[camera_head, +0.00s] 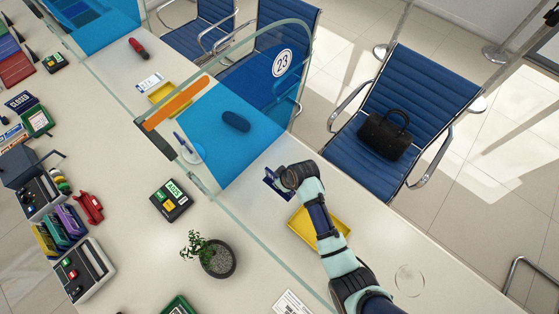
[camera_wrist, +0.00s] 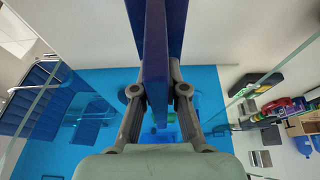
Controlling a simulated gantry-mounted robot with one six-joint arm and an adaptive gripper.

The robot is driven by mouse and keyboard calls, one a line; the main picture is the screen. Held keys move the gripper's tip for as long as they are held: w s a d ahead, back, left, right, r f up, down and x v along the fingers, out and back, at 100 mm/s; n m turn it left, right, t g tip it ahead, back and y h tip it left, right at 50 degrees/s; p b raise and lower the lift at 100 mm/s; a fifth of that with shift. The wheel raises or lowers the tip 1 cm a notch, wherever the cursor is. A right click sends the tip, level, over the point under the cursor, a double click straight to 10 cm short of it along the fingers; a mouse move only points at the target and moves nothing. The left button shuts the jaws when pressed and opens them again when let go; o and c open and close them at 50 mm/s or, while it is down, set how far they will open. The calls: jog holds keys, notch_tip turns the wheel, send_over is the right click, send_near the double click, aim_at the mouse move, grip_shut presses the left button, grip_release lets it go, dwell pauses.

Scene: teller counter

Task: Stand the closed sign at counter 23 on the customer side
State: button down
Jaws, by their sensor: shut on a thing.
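My gripper (camera_head: 284,178) is shut on a dark blue folded sign (camera_head: 273,185) over the customer side of the counter, on the right of the long glass screen. In the wrist view the sign's blue panels (camera_wrist: 156,55) stand between my two fingers (camera_wrist: 158,92). Its printed face cannot be read, and I cannot tell whether its lower edge touches the counter. The round 23 mark (camera_head: 283,62) is on the clear glass panel, up from my gripper. Another blue sign reading CLOSED (camera_head: 20,101) lies on the teller side at the left.
A yellow tray (camera_head: 303,228) is partly under my arm. The glass screen (camera_head: 240,222) runs alongside. A chair with a black bag (camera_head: 386,135) stands beyond the counter.

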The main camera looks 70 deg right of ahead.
aim_at(279, 191)
notch_tip(279, 191, down, 10)
jog(key=shift+f+b, duration=0.1)
jog(key=shift+b, duration=0.75)
jog(key=shift+f, duration=0.1)
jog(key=c, duration=1.2)
grip_release()
jog(key=p+v, duration=0.3)
jog(key=v, duration=0.9)
jog(key=shift+r, duration=0.2)
